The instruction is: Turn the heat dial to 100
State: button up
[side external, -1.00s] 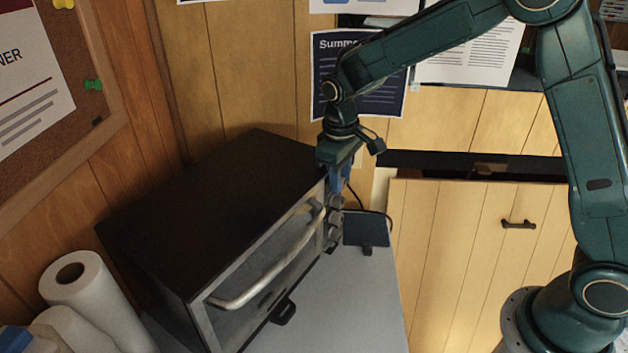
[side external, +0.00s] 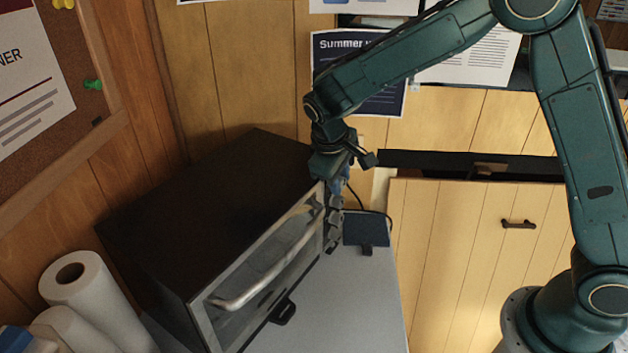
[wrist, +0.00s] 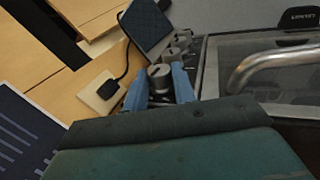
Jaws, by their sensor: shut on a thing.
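A black toaster oven (side external: 210,190) with a glass door and a curved metal handle (side external: 275,270) has a column of round knobs at the right end of its front. My gripper (side external: 337,190) is at the top end of that column. In the wrist view its two blue fingers (wrist: 160,88) sit on either side of the nearest grey dial (wrist: 160,75), shut on it. Two more knobs (wrist: 172,53) show beyond it, untouched. The dial's markings and pointer cannot be read, so I cannot tell its setting or confirm it is the heat dial.
A dark flat box (side external: 366,229) stands right of the knobs. A black cable runs behind to a wall socket plate (wrist: 100,92). Paper rolls (side external: 85,290) stand at the lower left. The pale worktop (side external: 355,300) before the oven is mostly clear.

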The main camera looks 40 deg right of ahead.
dwell(0.3)
jog(key=o, duration=1)
jog(key=v, duration=1.4)
jog(key=shift+a+f, duration=0.1)
